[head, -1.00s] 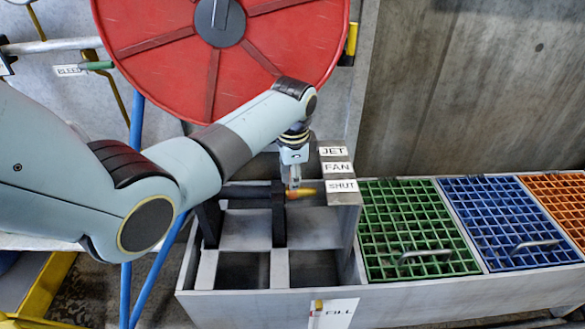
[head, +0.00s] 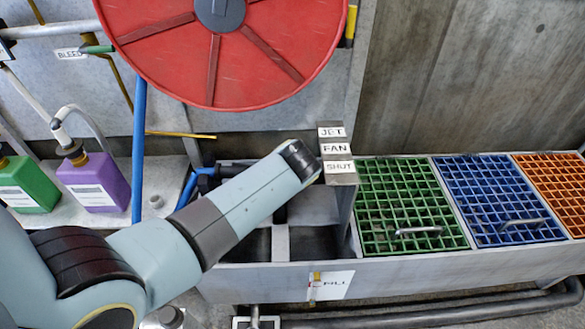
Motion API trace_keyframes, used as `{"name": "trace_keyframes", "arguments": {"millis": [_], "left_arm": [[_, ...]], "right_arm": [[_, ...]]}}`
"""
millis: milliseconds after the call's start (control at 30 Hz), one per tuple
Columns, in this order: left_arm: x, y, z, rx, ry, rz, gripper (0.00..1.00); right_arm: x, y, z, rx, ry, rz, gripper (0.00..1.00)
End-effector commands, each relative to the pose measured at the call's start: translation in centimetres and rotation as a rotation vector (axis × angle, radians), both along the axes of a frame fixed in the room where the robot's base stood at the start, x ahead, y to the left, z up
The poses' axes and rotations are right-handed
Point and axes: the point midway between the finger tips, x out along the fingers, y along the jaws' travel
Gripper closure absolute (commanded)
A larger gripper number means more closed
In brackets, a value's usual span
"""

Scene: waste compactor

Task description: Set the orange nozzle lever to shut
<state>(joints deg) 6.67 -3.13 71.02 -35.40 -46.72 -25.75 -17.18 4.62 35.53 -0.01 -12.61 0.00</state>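The label plate with JET, FAN and SHUT (head: 337,147) stands at the left end of the grated bins in the head view, with SHUT lowest. The orange nozzle lever is not visible; my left arm covers the area left of the plate. A black part of the nozzle rig (head: 208,176) shows at the left of the trough. The end of my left arm is just left of the plate. My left gripper is hidden, so its fingers and any contact with the lever cannot be seen. My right gripper is out of view.
A large red hose reel (head: 215,75) hangs above. Green (head: 405,160), blue (head: 487,160) and orange (head: 560,160) grates lie to the right. A purple jug (head: 98,183) and a green jug (head: 28,187) stand at left. A FILL label (head: 335,286) is on the trough front.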

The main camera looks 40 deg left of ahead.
Motion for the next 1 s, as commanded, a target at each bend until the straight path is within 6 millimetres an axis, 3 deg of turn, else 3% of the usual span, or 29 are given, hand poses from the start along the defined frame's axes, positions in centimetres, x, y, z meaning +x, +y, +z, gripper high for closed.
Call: {"name": "trace_keyframes", "arguments": {"millis": [400,433,600,1000], "left_arm": [[-0.23,-0.08,-0.23,0.003,-0.001,0.002,1.0],[-0.24,-0.08,-0.24,0.003,-0.001,0.002,0.86],[-0.19,-0.04,-0.18,0.004,-0.002,0.002,0.63],[-0.39,-0.34,0.47,0.004,-0.007,0.001,0.63]], "right_arm": [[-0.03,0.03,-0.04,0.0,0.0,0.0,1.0],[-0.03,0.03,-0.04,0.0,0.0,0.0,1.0],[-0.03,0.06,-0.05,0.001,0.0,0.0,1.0],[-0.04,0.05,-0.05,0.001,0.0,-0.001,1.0]]}}
